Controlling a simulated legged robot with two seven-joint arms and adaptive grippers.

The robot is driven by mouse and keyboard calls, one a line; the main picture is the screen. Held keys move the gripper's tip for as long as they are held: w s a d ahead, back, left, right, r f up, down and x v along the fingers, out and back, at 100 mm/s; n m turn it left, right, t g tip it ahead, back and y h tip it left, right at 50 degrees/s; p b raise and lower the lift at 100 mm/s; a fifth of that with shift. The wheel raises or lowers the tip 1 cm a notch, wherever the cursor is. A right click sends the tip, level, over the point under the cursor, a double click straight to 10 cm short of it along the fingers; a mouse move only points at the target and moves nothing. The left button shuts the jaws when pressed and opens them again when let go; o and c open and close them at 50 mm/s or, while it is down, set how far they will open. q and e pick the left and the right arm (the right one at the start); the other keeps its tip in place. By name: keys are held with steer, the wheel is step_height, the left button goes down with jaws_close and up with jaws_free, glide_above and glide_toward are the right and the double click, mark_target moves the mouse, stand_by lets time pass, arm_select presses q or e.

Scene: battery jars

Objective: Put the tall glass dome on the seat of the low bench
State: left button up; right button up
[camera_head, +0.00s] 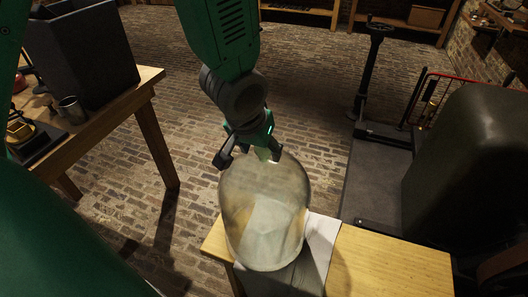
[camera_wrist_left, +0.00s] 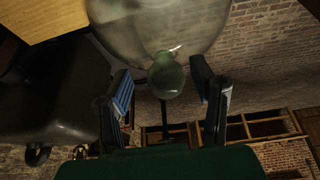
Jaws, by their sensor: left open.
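The tall glass dome (camera_head: 262,215) is clear and rounded, at the left end of the low bench (camera_head: 395,268). It looks upright over the pale cloth there; I cannot tell whether its rim touches the seat. My left gripper (camera_head: 249,154) is at the top of the dome, pointing down with its fingers apart. In the left wrist view the glass knob (camera_wrist_left: 167,76) of the dome shows between the two open fingers (camera_wrist_left: 162,98), with a gap on each side. My right gripper is not in view.
A grey and white cloth (camera_head: 321,240) hangs over the bench seat. The seat is bare to its right. A workbench (camera_head: 112,115) with a dark box (camera_head: 88,55) and a metal cup (camera_head: 72,110) stands at left. A dark bulky object (camera_head: 470,165) and a platform scale (camera_head: 375,170) are at right.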

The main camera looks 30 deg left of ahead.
arm_select(q)
steer(key=p+v, duration=0.2)
steer(key=v, duration=0.6)
steer(key=shift+s+r, duration=0.15)
steer(key=shift+r, duration=0.15)
steer(key=shift+a, duration=0.15)
steer(key=shift+f, duration=0.1)
